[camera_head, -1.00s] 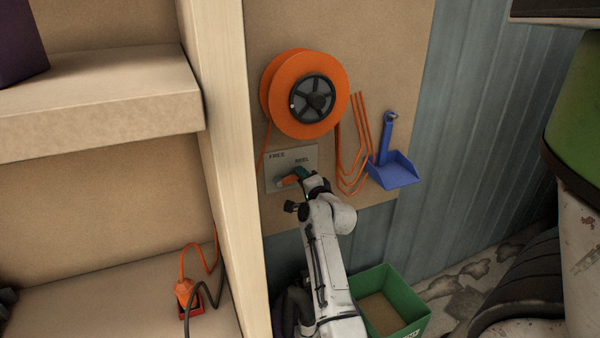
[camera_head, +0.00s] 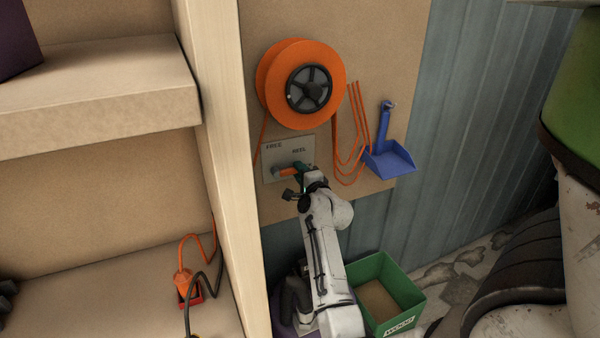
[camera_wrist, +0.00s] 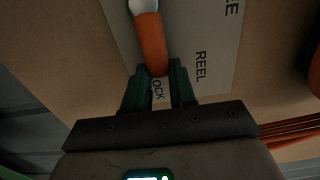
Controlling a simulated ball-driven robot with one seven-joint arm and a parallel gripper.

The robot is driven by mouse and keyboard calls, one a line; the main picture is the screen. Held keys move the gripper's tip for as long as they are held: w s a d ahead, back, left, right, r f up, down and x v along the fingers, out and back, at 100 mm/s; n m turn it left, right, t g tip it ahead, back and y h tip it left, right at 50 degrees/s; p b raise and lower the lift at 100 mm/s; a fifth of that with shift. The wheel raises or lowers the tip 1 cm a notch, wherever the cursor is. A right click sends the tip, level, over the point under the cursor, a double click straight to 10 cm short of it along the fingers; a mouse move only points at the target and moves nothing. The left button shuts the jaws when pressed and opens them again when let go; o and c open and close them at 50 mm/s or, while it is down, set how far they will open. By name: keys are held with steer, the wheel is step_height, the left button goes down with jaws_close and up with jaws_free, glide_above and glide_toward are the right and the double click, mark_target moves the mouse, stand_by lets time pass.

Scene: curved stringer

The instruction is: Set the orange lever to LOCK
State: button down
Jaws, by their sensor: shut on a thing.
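The orange lever (camera_head: 287,171) is on a light label plate (camera_head: 268,164) below the cable reel. It points right from its pivot, about level. My gripper (camera_head: 301,170) is at the lever's free end. In the wrist view the lever (camera_wrist: 151,42) runs down from a pale pivot, and its tip sits between the two green fingers of my gripper (camera_wrist: 159,84), which is shut on it. Partly covered letters "OCK" (camera_wrist: 157,90) show between the fingers just past the tip. "REEL" (camera_wrist: 200,67) lies to the right there, and the end of "FREE" is further up.
The orange cable reel (camera_head: 271,82) hangs above the plate, with orange cable loops (camera_head: 358,130) to its right. A blue dustpan (camera_head: 389,160) hangs further right. A wooden shelf post (camera_head: 215,110) stands close on the left. A green bin (camera_head: 405,311) is on the floor beside my arm.

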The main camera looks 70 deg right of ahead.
steer(key=c, duration=0.9)
jaws_free()
steer(key=shift+a, duration=0.1)
steer(key=v, duration=1)
steer(key=shift+s+a, duration=0.2)
steer(key=shift+s, duration=0.1)
